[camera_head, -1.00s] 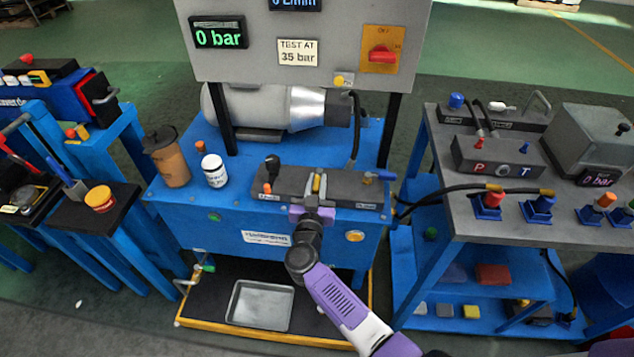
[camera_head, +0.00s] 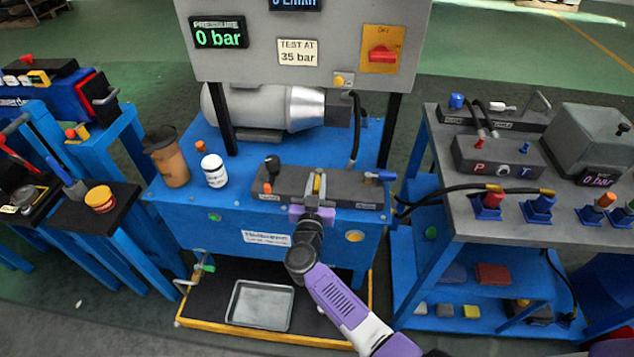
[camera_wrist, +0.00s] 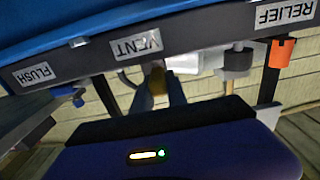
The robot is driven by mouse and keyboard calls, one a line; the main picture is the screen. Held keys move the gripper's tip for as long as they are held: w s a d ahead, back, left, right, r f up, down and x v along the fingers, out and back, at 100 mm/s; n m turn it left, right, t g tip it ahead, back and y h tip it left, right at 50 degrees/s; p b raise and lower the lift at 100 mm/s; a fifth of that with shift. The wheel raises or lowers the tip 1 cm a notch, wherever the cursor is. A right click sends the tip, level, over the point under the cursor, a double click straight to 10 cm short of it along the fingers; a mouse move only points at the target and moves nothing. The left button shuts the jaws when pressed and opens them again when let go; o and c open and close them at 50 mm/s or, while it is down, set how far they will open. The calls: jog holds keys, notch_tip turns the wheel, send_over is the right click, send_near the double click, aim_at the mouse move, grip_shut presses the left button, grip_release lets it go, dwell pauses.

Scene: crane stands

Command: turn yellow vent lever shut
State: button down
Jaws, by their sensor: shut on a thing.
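The yellow vent lever (camera_head: 317,183) stands at the middle of the dark valve block (camera_head: 345,186) on the blue bench. My gripper (camera_head: 313,211) reaches it from the front and is shut on it. In the wrist view the yellow lever (camera_wrist: 157,82) shows between the fingers of my gripper (camera_wrist: 160,96), below the VENT label (camera_wrist: 137,45). The fingers partly hide the lever, so its exact angle is hard to tell.
A black-knobbed lever (camera_head: 271,164) stands left of the vent lever, and a blue lever (camera_head: 379,175) is to its right. A white jar (camera_head: 214,171) and a brown container (camera_head: 167,162) stand on the bench's left. A metal tray (camera_head: 260,305) lies below.

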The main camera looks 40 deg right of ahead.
aim_at(334, 187)
jog(key=shift+s, duration=0.1)
